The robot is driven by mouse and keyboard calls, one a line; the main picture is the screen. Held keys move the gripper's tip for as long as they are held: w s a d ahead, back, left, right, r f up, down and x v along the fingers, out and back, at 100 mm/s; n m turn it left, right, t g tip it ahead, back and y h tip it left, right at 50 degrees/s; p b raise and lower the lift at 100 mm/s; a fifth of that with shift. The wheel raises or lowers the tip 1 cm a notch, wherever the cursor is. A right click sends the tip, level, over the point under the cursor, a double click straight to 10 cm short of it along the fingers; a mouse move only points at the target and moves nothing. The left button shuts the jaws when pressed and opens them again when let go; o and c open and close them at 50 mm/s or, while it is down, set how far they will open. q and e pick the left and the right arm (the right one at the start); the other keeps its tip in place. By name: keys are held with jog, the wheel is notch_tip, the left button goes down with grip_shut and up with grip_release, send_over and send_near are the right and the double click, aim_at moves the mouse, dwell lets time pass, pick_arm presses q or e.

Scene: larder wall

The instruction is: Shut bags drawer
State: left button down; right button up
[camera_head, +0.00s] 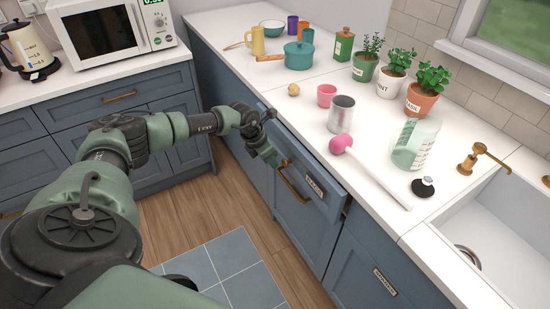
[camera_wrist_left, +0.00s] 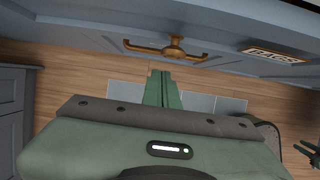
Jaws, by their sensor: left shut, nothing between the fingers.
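The bags drawer (camera_head: 325,197) is a blue-grey front under the counter, with a brass handle (camera_head: 293,185) and a small label plate. It stands out a little from the cabinet, with a dark gap at its right end. In the left wrist view the label (camera_wrist_left: 272,55) reads BAGS and the brass handle (camera_wrist_left: 168,49) is in full view. My left gripper (camera_head: 270,158) is at the left part of the drawer front, near the handle. Its fingers (camera_wrist_left: 162,88) are together and empty, pointing towards the handle. I cannot tell whether they touch the drawer.
The counter above holds a pink-headed utensil (camera_head: 342,144), a metal cup (camera_head: 341,115), a glass jug (camera_head: 415,145) and potted herbs (camera_head: 395,78). A sink (camera_head: 490,230) is at the right. A labelled cabinet front (camera_head: 365,275) adjoins the drawer.

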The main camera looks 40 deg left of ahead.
aim_at(289, 157)
pick_arm(q)
jog(key=shift+w+d, duration=0.25)
jog(key=shift+w, duration=0.3)
jog(key=w+b, duration=0.1)
jog(key=w+d+b, duration=0.1)
jog(key=w, duration=0.1)
jog(key=w+d+b, duration=0.1)
jog(key=shift+w+f, duration=0.1)
jog(key=shift+w, duration=0.05)
jog(key=shift+r, duration=0.3)
jog(key=shift+w, duration=0.1)
jog(key=shift+a, duration=0.1)
